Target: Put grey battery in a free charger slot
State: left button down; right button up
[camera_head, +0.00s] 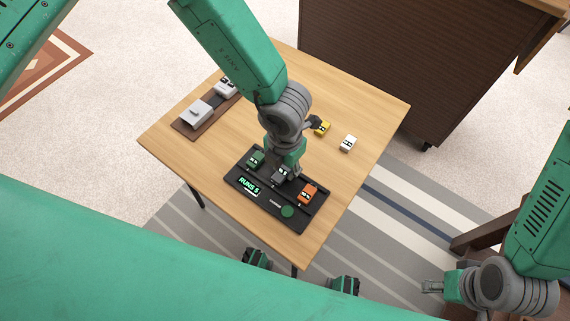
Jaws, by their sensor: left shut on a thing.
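The black charger (254,205) lies near the front of the wooden table, with a lit green display and a round green button. A green battery (256,159) sits in its left slot and an orange battery (307,194) in its right slot. The grey battery (279,177) is at the middle slot, between them. My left gripper (284,170) points down over the charger and is shut on the grey battery. Its fingers partly hide the battery, so I cannot tell whether it is fully seated. My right gripper (431,286) is off the table at lower right, apparently empty; its fingers are too small to judge.
A yellow battery (322,128) and a white battery (347,143) lie on the table (372,104) behind the charger. A brown tray (185,127) with pale grey items is at the left. A dark cabinet (390,60) stands behind. The table's right side is clear.

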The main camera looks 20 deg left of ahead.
pick_arm(q)
jog(key=shift+p, duration=0.3)
dwell(0.4)
jog(key=c, duration=1.2)
grip_release()
jog(key=shift+w+r, duration=0.1)
jog(key=shift+r, duration=0.15)
notch_tip(320, 180, up, 11)
jog(key=shift+r, duration=0.15)
